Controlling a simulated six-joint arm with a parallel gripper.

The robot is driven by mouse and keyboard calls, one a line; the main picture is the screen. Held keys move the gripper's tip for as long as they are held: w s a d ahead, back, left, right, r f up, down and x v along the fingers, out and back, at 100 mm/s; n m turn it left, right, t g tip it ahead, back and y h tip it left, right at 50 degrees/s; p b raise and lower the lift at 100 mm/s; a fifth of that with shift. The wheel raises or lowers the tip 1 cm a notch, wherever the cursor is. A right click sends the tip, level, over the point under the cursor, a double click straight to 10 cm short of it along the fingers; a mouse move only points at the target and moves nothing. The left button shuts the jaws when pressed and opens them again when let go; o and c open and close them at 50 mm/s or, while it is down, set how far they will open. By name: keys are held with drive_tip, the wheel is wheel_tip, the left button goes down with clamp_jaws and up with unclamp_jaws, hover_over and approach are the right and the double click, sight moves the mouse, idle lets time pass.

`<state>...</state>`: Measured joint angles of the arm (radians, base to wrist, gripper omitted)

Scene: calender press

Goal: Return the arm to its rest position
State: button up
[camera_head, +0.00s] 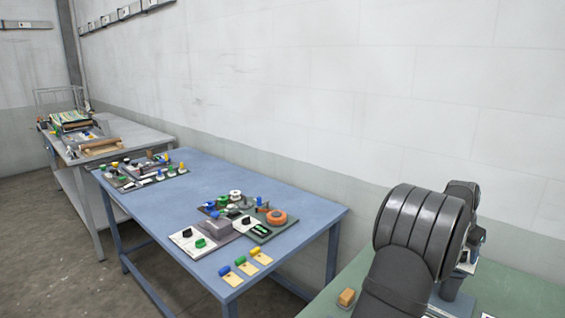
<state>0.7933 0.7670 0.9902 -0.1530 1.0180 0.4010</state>
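My arm (420,232) fills the lower right corner. It is dark grey with a thick ribbed joint, bent upward over the green table at the right. A smaller dark part (462,190) shows behind the ribbed joint; I cannot tell whether it belongs to my arm. I cannot make out my gripper or its fingertips; they are hidden or out of view.
A green table (525,290) with a small tan block (347,298) lies under my arm. A blue table (190,215) holds several coloured knobs and panels. A grey bench (135,134) stands at the far left. A pale wall (330,90) runs behind.

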drive_tip(key=n+t, duration=0.1)
drive_tip(key=n, duration=0.3)
drive_tip(key=shift+s+y, duration=0.1)
drive_tip(key=shift+y, duration=0.3)
drive_tip(key=v, duration=0.9)
drive_tip(key=shift+o, duration=0.4)
drive_tip(key=shift+s+d, duration=0.1)
drive_tip(key=shift+s, duration=0.05)
drive_tip(key=o, duration=0.8)
drive_tip(key=shift+o, duration=0.2)
drive_tip(key=a+f+n+g+y, duration=0.15)
drive_tip(key=a+n, duration=0.75)
drive_tip(key=a, duration=1.2)
drive_tip(key=s+a+f+n+g+y, duration=0.1)
drive_tip(key=s+a+f+n, duration=0.1)
drive_tip(key=s+a+n, duration=0.45)
drive_tip(key=s+a+f+n+y, duration=0.1)
drive_tip(key=s+a+f+n, duration=0.15)
drive_tip(key=a, duration=0.65)
drive_tip(key=f, duration=0.9)
drive_tip(key=shift+w+d, duration=0.1)
drive_tip(key=shift+d, duration=0.15)
